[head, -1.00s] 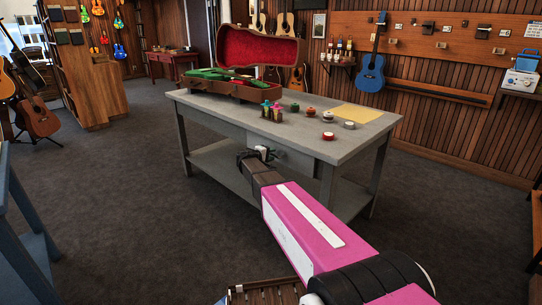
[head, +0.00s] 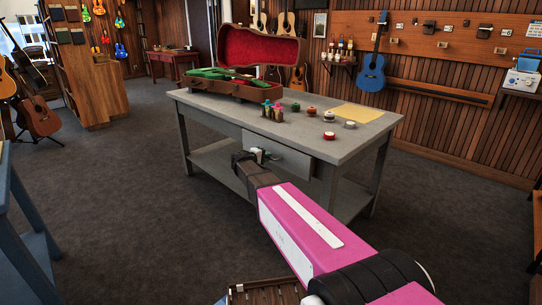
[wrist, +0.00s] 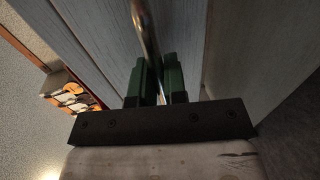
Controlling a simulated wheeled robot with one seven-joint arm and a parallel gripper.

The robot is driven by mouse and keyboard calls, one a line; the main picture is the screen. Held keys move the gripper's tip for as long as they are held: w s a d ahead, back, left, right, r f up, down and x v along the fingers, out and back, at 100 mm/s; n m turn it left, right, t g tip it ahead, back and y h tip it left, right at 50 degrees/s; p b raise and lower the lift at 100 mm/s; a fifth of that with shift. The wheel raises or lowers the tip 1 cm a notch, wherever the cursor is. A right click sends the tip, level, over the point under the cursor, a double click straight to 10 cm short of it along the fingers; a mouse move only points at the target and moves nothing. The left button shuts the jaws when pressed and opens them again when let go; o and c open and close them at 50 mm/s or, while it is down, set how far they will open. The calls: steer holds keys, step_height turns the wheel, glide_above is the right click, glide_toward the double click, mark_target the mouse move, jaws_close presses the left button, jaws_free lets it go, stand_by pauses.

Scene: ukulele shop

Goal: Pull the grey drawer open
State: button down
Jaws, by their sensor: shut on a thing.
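The grey drawer (head: 285,162) is in the front of the grey table and stands partly out, its front ahead of the table's face. Its metal bar handle (wrist: 147,32) shows in the wrist view, running between the two green fingers. My gripper (head: 258,154) is at the drawer front in the head view, and in the wrist view its fingers (wrist: 158,82) are shut on the handle. In the head view the gripper and wrist hide part of the drawer front and most of the handle. The drawer's inside is not visible.
The grey table (head: 225,112) carries an open guitar case (head: 228,90), small bottles (head: 272,112), several round tins and a yellow sheet (head: 356,113). A lower shelf (head: 215,160) lies under it. The carpet (head: 120,200) left of my arm is clear. A blue table edge (head: 22,230) stands far left.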

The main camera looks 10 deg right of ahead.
steer(key=f+v, duration=0.3)
steer(key=v, duration=1.1)
steer(key=a+f+v, duration=0.1)
steer(key=f+v, duration=0.2)
steer(key=v, duration=1.2)
steer(key=shift+s+a, duration=0.25)
steer(key=shift+s, duration=0.3)
steer(key=c, duration=1.2)
jaws_free()
steer(key=v, duration=1.1)
